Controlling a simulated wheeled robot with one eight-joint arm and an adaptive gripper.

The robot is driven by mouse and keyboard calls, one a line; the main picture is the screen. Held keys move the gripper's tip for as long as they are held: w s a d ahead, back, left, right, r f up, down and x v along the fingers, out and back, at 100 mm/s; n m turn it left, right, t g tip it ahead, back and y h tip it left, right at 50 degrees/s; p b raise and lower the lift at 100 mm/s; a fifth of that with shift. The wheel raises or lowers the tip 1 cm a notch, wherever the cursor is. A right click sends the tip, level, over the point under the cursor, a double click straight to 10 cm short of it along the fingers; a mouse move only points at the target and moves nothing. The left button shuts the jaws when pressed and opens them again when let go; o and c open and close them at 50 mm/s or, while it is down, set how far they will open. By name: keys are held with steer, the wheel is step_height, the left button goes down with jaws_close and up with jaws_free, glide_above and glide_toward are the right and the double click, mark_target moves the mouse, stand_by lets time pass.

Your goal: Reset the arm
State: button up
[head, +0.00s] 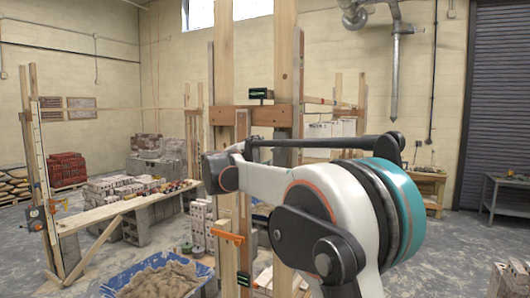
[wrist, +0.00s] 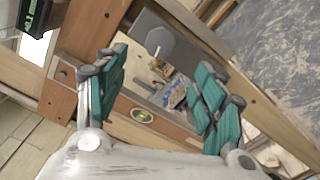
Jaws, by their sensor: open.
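My gripper (wrist: 160,92) shows in the wrist view with its green-padded fingers spread wide apart. No object touches the pads. Beyond the fingers are wooden boards, a grey flat plate (wrist: 166,40) and a level with a yellow-green vial (wrist: 142,115). How far these lie from the fingertips I cannot tell. In the head view my arm is folded across the right middle, in front of the upright timber posts (head: 284,60). My gripper does not show clearly in the head view.
A blue tub (head: 112,288) of sand stands low in front. A plank bench (head: 120,210) with bricks and blocks is on the left. Red bricks (head: 66,168) are stacked farther back. A grey table (head: 505,190) stands at the far right. Open concrete floor shows at right.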

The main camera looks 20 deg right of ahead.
steer(key=shift+s+a, duration=0.2)
steer(key=shift+a, duration=0.1)
steer(key=s+f+m+g+y+b, duration=0.2)
steer(key=s+f+m+y+b, duration=0.15)
steer(key=s+f+b, duration=0.9)
steer(key=s+a+f+m+y+b, duration=0.3)
steer(key=s+a+f+b, duration=0.2)
steer(key=s+f, duration=0.7)
steer(key=s+a+f+m+g+y+b, duration=0.1)
steer(key=s+a+f+y+b, duration=0.3)
steer(key=s+f, duration=0.8)
steer(key=s+a+f+m+y+b, duration=0.3)
steer(key=s+a+f+b, duration=0.4)
steer(key=f, duration=2)
steer(key=s+m+b, duration=0.1)
steer(key=s+b, duration=0.3)
steer(key=s, duration=0.1)
steer(key=shift+s+a+m+g+y, duration=0.35)
steer(key=shift+s+g, duration=0.05)
